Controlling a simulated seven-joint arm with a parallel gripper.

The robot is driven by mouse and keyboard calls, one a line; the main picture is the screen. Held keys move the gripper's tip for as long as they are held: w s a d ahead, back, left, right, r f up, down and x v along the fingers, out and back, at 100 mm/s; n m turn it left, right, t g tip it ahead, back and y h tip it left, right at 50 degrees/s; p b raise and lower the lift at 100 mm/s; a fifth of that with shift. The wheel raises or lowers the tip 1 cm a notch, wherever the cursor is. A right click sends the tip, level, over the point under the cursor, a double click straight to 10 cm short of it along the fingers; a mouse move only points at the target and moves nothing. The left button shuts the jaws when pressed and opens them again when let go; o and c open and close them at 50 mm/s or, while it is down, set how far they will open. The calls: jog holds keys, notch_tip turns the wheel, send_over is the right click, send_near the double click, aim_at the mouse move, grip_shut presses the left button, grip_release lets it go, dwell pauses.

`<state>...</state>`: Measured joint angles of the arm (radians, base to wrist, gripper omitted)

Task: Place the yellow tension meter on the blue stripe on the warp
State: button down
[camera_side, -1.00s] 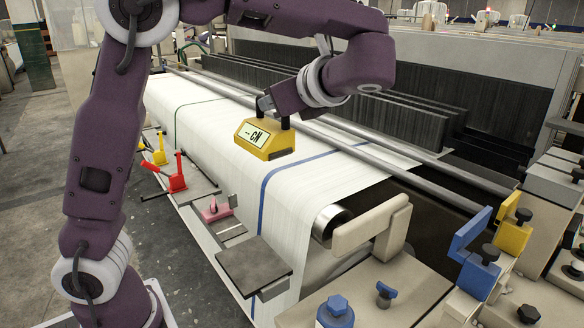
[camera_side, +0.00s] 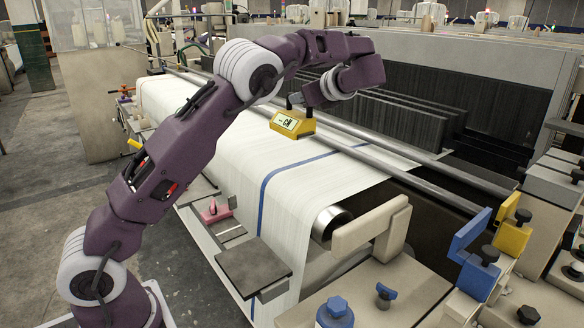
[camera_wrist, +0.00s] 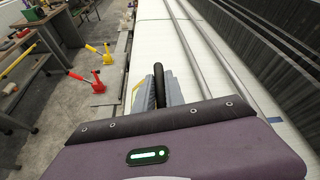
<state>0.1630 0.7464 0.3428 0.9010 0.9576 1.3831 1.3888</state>
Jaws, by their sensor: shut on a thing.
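The yellow tension meter (camera_side: 292,123), with a pale display, is held by my gripper (camera_side: 298,101) above the white warp (camera_side: 235,130). In the side view it is near the grey bars at the back of the warp. The blue stripe (camera_side: 267,185) crosses the warp, and the meter appears above and beyond its far part; I cannot tell the exact height. In the wrist view my gripper (camera_wrist: 161,88) is shut on the meter, of which only a yellow sliver (camera_wrist: 137,88) shows. A bit of the blue stripe (camera_wrist: 275,120) shows at the lower right there.
Grey bars (camera_side: 400,172) run along the warp's back side. A dark plate (camera_side: 253,267) and a pink clamp (camera_side: 216,210) sit at its front edge. Red (camera_wrist: 100,80) and yellow (camera_wrist: 108,54) levers stand left in the wrist view. Blue and yellow brackets are at right.

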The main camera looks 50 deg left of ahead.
notch_tip(320, 180, down, 10)
jog(key=shift+f, duration=0.15)
jog(key=c, duration=1.4)
grip_release()
jog(key=shift+f, duration=0.1)
